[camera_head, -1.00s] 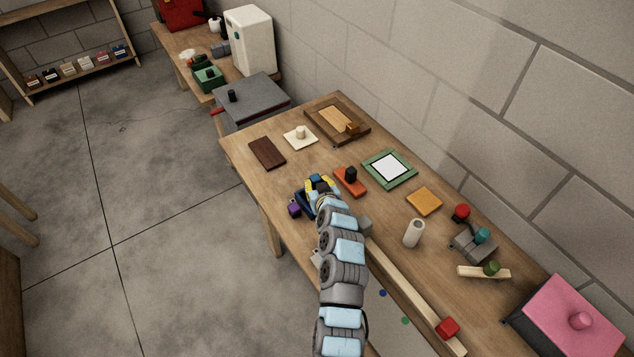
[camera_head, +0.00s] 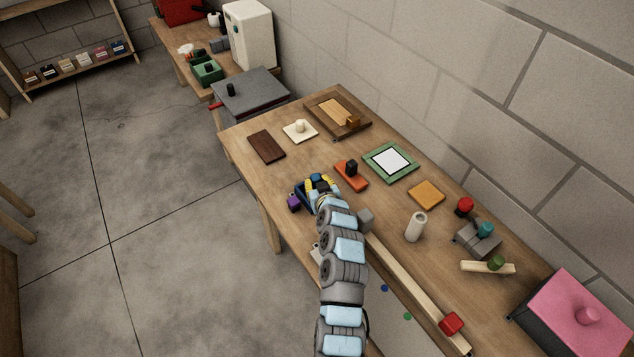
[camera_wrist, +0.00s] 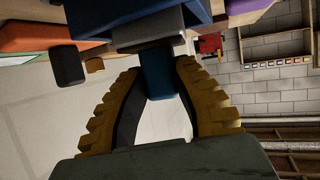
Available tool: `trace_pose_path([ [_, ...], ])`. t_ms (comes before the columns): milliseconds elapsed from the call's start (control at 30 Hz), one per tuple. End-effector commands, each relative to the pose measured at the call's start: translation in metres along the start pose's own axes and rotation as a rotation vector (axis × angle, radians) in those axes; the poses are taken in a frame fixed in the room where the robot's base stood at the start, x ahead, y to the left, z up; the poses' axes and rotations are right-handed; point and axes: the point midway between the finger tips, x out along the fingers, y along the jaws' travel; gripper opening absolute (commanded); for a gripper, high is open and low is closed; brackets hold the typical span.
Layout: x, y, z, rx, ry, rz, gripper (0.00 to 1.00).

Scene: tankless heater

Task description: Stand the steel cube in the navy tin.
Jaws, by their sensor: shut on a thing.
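The navy tin (camera_head: 302,193) stands near the left edge of the table, partly hidden by my gripper. A plain grey cube (camera_head: 366,218), which looks like the steel cube, rests on the table to the right of my arm, apart from my gripper. My gripper (camera_head: 320,184), with yellow fingers, is at the tin. In the wrist view, my gripper (camera_wrist: 158,68) is shut on a blue piece (camera_wrist: 158,82) under a grey bar (camera_wrist: 148,40) and a larger navy body (camera_wrist: 130,20). I cannot tell whether the blue piece belongs to the tin.
A purple block (camera_head: 294,203) is beside the tin. An orange block with a black knob (camera_head: 351,176) stands close by to the right. A white cylinder (camera_head: 415,227) and a long wooden rail (camera_head: 405,283) lie towards the near right. Bare table shows between the pieces.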

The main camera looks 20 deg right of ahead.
Motion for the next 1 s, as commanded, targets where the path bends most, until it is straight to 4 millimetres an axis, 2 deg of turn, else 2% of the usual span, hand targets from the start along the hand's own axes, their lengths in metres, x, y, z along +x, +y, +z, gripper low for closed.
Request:
trace_pose_path([
  [633, 0.0036, -0.0006, 0.0075, 0.000, 0.000, 0.000, 0.00],
  [667, 0.0035, -0.0006, 0.0074, 0.000, 0.000, 0.000, 0.32],
  [733, 0.0033, -0.0006, 0.0069, 0.000, 0.000, 0.000, 0.52],
  [1000, 0.0033, -0.0005, 0.0072, 0.000, 0.000, 0.000, 0.54],
])
